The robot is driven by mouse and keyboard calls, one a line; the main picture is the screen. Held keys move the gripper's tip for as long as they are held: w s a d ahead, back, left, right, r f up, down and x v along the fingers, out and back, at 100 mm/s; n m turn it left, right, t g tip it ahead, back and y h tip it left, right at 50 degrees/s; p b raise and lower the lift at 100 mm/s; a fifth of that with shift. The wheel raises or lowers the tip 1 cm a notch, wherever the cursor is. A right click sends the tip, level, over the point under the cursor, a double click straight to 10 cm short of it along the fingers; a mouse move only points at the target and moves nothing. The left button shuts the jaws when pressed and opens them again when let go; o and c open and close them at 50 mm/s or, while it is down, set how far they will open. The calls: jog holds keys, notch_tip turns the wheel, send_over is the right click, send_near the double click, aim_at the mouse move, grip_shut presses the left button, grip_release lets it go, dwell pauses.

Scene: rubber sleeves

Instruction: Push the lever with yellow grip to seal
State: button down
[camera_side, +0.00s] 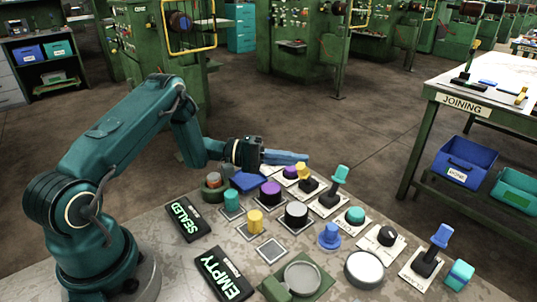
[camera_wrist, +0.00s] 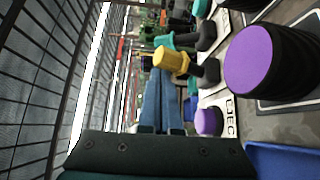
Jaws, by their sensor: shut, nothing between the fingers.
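The lever with the yellow grip (camera_side: 301,170) stands on a black base on a white plate at the back of the bench. In the wrist view its yellow grip (camera_wrist: 172,60) shows close to the fingertips, just right of them. My gripper (camera_side: 303,158) is shut and empty, its blue fingers held level just behind and above the yellow grip. The fingers (camera_wrist: 158,82) also show together in the wrist view. I cannot tell whether they touch the grip. The word on the lever's plate is not readable.
A teal-grip lever (camera_side: 341,175) stands right of the yellow one; a blue-grip lever (camera_side: 441,235) is at the right. Purple-topped (camera_side: 270,190), black and yellow cylinders crowd the bench. A blue tray (camera_side: 247,183) lies under my wrist.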

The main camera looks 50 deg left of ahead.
jog(key=shift+s+f, duration=0.1)
jog(key=shift+s, duration=0.15)
dwell(0.5)
jog(key=w+a, duration=0.1)
jog(key=w+a+r, duration=0.1)
jog(key=w, duration=0.1)
jog(key=shift+a+r, duration=0.2)
jog(key=shift+a, duration=0.05)
jog(key=s+a+f, duration=0.1)
jog(key=s+a, duration=0.2)
jog(key=a, duration=0.1)
jog(key=s+a+f, duration=0.1)
jog(key=s+a, duration=0.1)
jog(key=shift+s+a+f, duration=0.3)
